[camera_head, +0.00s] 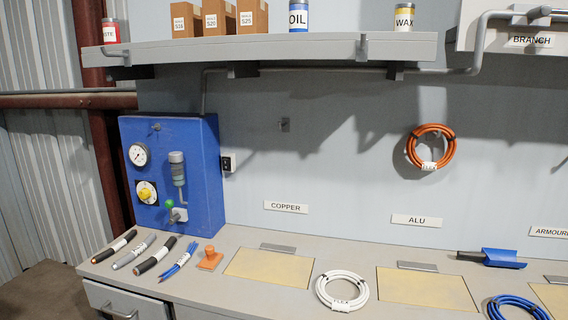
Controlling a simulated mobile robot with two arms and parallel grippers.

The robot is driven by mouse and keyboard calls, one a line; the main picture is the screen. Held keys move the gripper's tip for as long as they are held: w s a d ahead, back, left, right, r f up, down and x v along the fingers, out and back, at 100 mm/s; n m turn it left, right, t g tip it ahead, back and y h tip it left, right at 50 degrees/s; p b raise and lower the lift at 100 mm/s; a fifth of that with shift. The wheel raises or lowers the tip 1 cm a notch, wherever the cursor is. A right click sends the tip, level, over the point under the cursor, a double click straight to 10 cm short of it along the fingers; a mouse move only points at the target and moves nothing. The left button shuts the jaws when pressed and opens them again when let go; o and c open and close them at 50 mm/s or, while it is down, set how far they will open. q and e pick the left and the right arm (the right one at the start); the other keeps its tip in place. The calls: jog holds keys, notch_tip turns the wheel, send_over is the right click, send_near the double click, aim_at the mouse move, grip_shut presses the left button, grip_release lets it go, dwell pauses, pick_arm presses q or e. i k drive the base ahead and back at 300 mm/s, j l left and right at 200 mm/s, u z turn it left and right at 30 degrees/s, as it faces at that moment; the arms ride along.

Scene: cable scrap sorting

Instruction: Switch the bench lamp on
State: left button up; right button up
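A small black and white box (228,163) that looks like a switch is on the back wall, just right of the blue panel. Its on or off position is too small to tell. I cannot make out a bench lamp in this view. The blue panel (205,170) carries a round gauge (139,155), a yellow dial (147,192), a grey cylinder fitting (177,170) and a green knob (169,203). Neither of my grippers is in view.
Several cable pieces (153,257), an orange stamp-like object (210,259), a white coil (342,291), a blue coil (517,307) and a blue tool (498,258) lie on the bench (235,238). A shelf (270,49) with boxes and cans overhangs it. An orange coil (431,146) hangs on the wall.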

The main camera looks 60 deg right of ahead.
aim_at(225, 162)
jog(key=z, duration=1.6)
